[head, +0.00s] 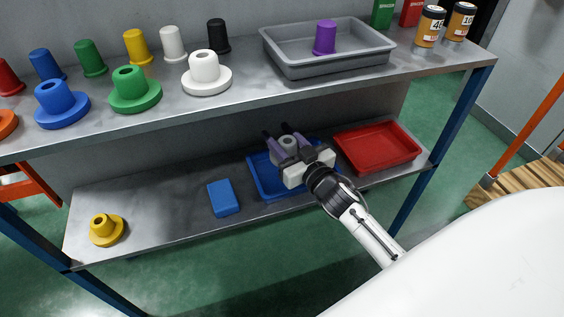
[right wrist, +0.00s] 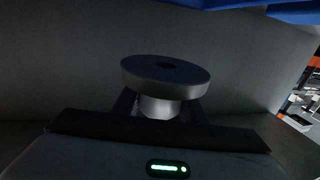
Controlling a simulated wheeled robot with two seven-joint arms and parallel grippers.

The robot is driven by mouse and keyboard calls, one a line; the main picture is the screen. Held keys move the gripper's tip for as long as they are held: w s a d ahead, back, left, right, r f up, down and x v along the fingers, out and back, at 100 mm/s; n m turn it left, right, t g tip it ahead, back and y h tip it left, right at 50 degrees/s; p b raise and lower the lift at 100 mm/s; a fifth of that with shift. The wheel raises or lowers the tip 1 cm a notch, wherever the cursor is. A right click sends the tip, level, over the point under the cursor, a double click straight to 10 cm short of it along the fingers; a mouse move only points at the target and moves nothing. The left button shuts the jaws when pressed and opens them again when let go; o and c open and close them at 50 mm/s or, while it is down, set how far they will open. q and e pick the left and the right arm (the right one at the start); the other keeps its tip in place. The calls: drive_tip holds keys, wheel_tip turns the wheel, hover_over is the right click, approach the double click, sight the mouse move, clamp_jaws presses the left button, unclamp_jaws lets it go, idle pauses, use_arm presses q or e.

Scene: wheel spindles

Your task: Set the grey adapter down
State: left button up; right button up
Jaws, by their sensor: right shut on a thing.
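The grey adapter (head: 288,142) is between the fingers of my right gripper (head: 284,138), over the blue tray on the lower shelf. In the right wrist view the adapter (right wrist: 165,77) shows as a round flange with a dark central hole, above a narrower neck held between the fingers. My right gripper is shut on it. The blue tray (head: 268,191) is partly hidden by the gripper. I cannot tell whether the adapter touches the tray. My left gripper is not in view.
A red tray (head: 376,147) is right of the blue tray on the lower shelf (head: 160,205). A blue box (head: 223,197) and yellow adapter (head: 106,230) are to the left, with bare shelf between. The upper shelf (head: 150,113) overhangs, carrying coloured adapters and a grey tray (head: 340,62).

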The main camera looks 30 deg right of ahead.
wheel_tip(320, 180, down, 2)
drive_tip(key=shift+f+b, duration=0.35)
drive_tip(key=shift+b, duration=0.1)
wheel_tip(320, 180, down, 2)
drive_tip(key=shift+f+b, duration=0.2)
drive_tip(key=shift+b, duration=0.45)
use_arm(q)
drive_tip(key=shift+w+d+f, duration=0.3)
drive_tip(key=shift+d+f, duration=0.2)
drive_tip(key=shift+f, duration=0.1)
use_arm(e)
drive_tip(key=shift+f, duration=0.2)
drive_tip(key=shift+f, duration=0.35)
drive_tip(key=shift+f+b, duration=0.35)
drive_tip(key=shift+b, duration=0.1)
drive_tip(key=o, duration=1.1)
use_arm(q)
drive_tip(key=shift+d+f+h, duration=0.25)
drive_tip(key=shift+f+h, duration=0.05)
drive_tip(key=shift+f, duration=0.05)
